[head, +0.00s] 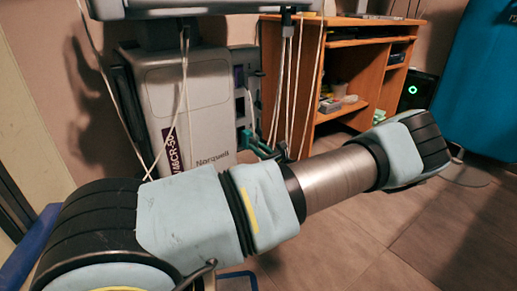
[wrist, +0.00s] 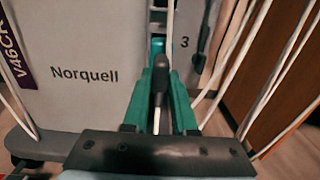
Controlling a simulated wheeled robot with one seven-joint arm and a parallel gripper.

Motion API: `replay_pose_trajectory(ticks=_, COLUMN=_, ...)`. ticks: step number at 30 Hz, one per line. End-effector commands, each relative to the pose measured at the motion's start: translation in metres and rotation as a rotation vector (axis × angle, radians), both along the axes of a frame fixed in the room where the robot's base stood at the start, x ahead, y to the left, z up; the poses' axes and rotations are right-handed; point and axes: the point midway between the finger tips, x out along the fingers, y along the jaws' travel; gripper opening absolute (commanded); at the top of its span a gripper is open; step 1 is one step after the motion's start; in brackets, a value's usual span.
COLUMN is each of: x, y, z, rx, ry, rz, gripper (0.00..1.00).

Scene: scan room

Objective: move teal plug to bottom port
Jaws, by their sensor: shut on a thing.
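My gripper (wrist: 160,62) has green fingers closed around a plug in the wrist view. The plug shows a teal front (wrist: 158,44) just past the fingertips and a dark rear sleeve (wrist: 161,72) with a pale cable trailing back between the fingers. The fingertips point at the narrow side panel of a grey cabinet, near a printed "3" (wrist: 184,43). In the head view, my gripper (head: 246,136) is small and partly behind my arm, close to the side panel (head: 254,68). The bottom port cannot be made out; whether the plug touches the panel is unclear.
The grey Norquell cabinet (head: 190,108) stands at left; its front also fills the left of the wrist view (wrist: 85,100). Several white cables (head: 297,85) hang close to the gripper. A wooden desk (head: 340,55) stands to the right. Tiled floor (head: 410,235) is open at front right.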

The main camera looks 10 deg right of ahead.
Motion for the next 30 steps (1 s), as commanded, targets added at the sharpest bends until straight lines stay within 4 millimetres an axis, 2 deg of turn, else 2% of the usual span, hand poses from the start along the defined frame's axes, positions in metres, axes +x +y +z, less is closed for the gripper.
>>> replay_pose_trajectory(ticks=30, x=0.0061, y=0.0030, z=0.0007, rx=0.000, ry=-0.001, rz=0.000, gripper=0.00)
